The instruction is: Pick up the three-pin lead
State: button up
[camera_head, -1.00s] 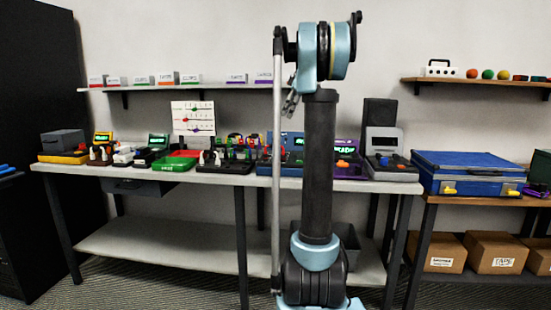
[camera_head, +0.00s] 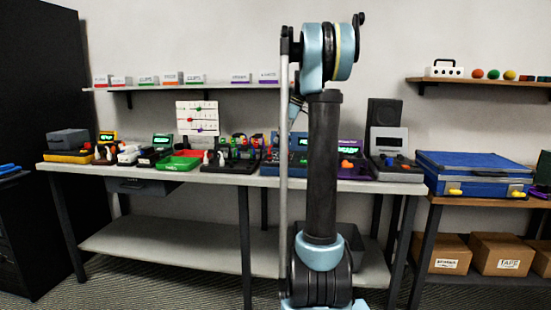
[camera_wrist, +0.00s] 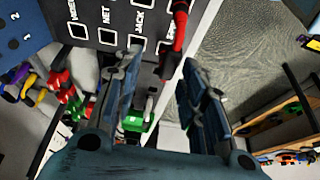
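I cannot tell which item is the three-pin lead in either view. In the wrist view my gripper (camera_wrist: 161,58) is open, with its two dark blue fingers apart and no object held between them. A dark board (camera_wrist: 105,18) with white labels such as NET and JACK and square slots lies beyond the left finger. A red lead or plug (camera_wrist: 178,28) lies beyond the fingertips at the board's edge. A green piece (camera_wrist: 135,122) shows lower down, partly hidden by the left finger. In the head view my own arm hides the gripper.
A long workbench (camera_head: 100,174) carries a row of devices and coloured connectors. A blue case (camera_head: 472,172) stands on a side bench at the right. Labelled boxes sit on a wall shelf (camera_head: 215,89). In the wrist view, red, yellow and purple plugs (camera_wrist: 65,100) lie at the left.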

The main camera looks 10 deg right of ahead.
aim_at(278, 147)
jog(key=shift+s+x, duration=0.2)
jog(key=shift+x, duration=1.05)
jog(key=shift+s+x, duration=0.2)
jog(key=shift+x, duration=1)
jog(key=shift+d+f, duration=0.1)
grip_shut()
